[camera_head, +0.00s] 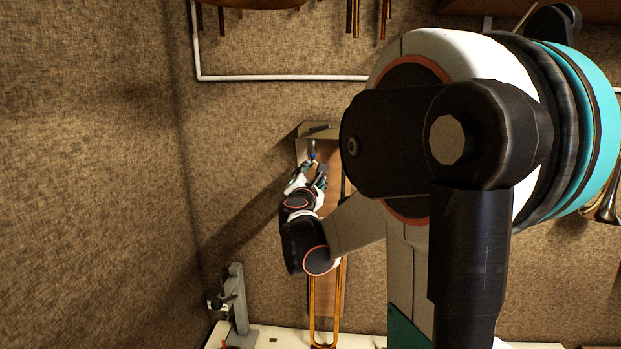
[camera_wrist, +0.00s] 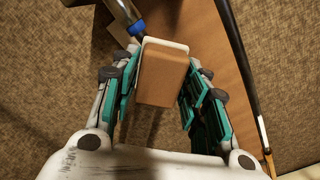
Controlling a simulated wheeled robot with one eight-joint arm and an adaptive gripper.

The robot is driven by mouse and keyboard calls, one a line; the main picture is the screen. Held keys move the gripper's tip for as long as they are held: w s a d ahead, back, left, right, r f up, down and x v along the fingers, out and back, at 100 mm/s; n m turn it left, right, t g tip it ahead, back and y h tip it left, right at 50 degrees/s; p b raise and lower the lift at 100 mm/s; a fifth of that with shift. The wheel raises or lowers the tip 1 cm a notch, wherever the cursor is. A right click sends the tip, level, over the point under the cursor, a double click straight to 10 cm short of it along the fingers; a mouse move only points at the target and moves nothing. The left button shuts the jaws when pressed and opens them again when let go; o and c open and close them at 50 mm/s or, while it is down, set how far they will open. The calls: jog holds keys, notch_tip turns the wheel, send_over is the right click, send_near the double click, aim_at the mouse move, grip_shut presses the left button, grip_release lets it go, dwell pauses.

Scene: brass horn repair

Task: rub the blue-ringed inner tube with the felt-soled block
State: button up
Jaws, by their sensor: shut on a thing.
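My gripper (camera_wrist: 163,68) is shut on the felt-soled block (camera_wrist: 160,82), a tan block with a pale layer along its far edge. In the head view my gripper (camera_head: 313,176) is small and partly hidden by its own links. The blue-ringed inner tube (camera_wrist: 122,10) is a grey metal tube at the top left of the wrist view. Its blue ring (camera_wrist: 137,28) is right beside the block's far left corner; I cannot tell whether they touch. The ring also shows in the head view (camera_head: 312,156), just beyond the fingers. The tube's lower part is hidden.
A brown board (camera_wrist: 205,45) lies beneath the block. A dark tube (camera_wrist: 234,35) runs along the right of the wrist view. A brass slide (camera_head: 312,310) extends toward the front in the head view. A grey stand (camera_head: 238,300) is at lower left.

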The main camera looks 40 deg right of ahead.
notch_tip(320, 180, down, 13)
jog(key=b, duration=1.2)
jog(key=shift+f, duration=0.2)
dwell(0.5)
jog(key=shift+a, duration=0.1)
jog(key=shift+v, duration=2.9)
jog(key=shift+s, duration=0.1)
jog(key=v, duration=0.3)
